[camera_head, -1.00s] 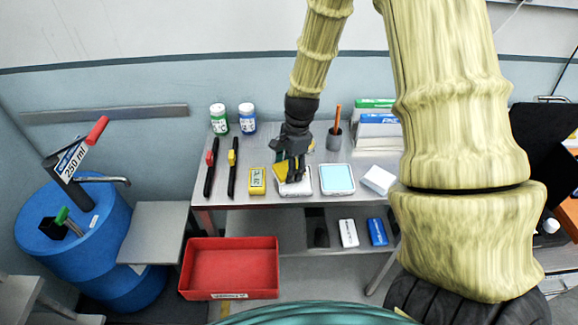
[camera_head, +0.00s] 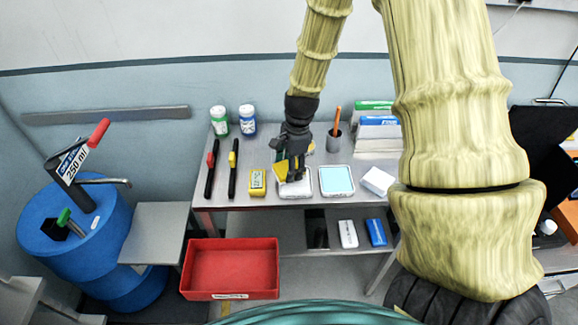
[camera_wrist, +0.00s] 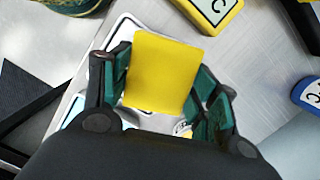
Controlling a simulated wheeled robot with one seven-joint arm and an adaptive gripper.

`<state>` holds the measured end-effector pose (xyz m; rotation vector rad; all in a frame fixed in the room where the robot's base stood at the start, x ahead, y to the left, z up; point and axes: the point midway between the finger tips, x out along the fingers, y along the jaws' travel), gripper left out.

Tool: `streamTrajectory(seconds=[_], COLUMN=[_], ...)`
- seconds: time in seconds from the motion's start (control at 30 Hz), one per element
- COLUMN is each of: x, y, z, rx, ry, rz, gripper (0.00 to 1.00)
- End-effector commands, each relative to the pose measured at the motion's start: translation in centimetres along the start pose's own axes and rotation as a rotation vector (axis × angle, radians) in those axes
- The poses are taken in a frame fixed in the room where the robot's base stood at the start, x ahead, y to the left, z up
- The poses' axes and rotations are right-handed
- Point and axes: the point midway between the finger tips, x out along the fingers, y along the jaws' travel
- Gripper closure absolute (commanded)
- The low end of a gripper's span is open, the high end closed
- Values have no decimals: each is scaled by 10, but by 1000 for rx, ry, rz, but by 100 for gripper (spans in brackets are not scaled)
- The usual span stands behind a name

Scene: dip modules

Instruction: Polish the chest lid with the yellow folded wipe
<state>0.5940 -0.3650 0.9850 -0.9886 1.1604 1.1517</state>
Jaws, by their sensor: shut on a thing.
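The yellow folded wipe (camera_wrist: 162,75) is held between the green-padded fingers of my gripper (camera_head: 290,172). In the head view, the wipe (camera_head: 280,171) shows at the left side of the fingers. Directly below is a low white-edged thing (camera_head: 297,189) on the metal table, mostly hidden by my gripper. Its white rim (camera_wrist: 125,28) also shows behind the wipe in the wrist view. It may be the chest lid, but I cannot tell for sure, nor whether the wipe touches it.
A yellow block (camera_head: 257,182) stands close left, and a tray with a light blue face (camera_head: 337,180) close right. A white block (camera_head: 378,181), a pencil cup (camera_head: 334,141) and two jars (camera_head: 219,121) are on the table (camera_head: 208,222). A red bin (camera_head: 232,268) is below.

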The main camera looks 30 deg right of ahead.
Motion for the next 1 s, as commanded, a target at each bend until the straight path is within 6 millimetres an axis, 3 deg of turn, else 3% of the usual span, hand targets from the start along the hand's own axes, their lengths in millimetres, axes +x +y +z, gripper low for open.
streamTrajectory(seconds=[0.8,1.0], x=[-53,-58], y=[0,0], z=[8,9], rx=[0,1], ry=[0,0], rz=[-1,-1], gripper=[59,59])
